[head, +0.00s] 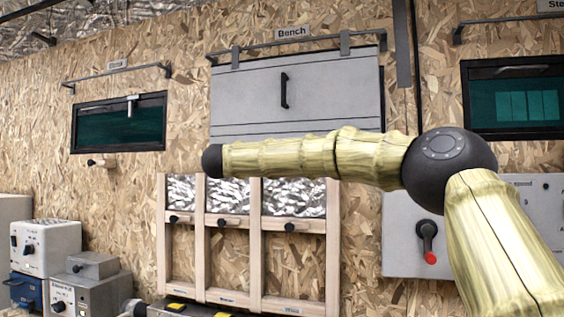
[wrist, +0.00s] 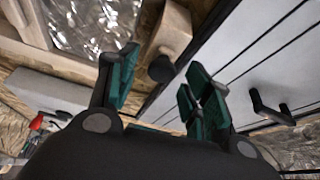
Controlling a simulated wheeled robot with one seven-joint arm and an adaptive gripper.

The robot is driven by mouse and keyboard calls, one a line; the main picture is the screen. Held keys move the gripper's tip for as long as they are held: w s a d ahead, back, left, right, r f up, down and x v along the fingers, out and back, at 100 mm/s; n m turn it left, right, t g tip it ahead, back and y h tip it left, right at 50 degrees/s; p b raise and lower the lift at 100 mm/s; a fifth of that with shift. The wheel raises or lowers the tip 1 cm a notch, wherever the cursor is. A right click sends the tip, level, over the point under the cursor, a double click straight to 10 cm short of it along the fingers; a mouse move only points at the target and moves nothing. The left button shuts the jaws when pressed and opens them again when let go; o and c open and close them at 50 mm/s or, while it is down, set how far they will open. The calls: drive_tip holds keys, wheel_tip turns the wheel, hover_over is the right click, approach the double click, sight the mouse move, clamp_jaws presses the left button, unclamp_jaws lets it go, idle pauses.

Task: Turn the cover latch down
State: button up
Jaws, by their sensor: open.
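A pale wooden block with a black knob (wrist: 161,69) shows in the wrist view, beside the edge of the grey cover; I take it to be the cover latch. My gripper (wrist: 160,62) is open. Its green-padded fingers stand on either side of the knob in the picture, with nothing held; I cannot tell whether they touch it. The grey cover (head: 250,95) hangs under the "Bench" sign in the head view, with a black handle (head: 284,90). In the head view my arm passes across the cover's lower edge, and neither latch nor gripper can be made out there.
A wooden rack (head: 250,225) with foil panes and black knobs stands below the cover. A grey box with a red-tipped lever (head: 428,240) is at the right. Dark green windows (head: 118,125) flank the cover. Grey equipment (head: 85,280) stands at lower left.

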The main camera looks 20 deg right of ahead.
drive_tip(key=v, duration=1)
drive_tip(key=shift+s+a, duration=0.2)
drive_tip(key=shift+a, duration=0.1)
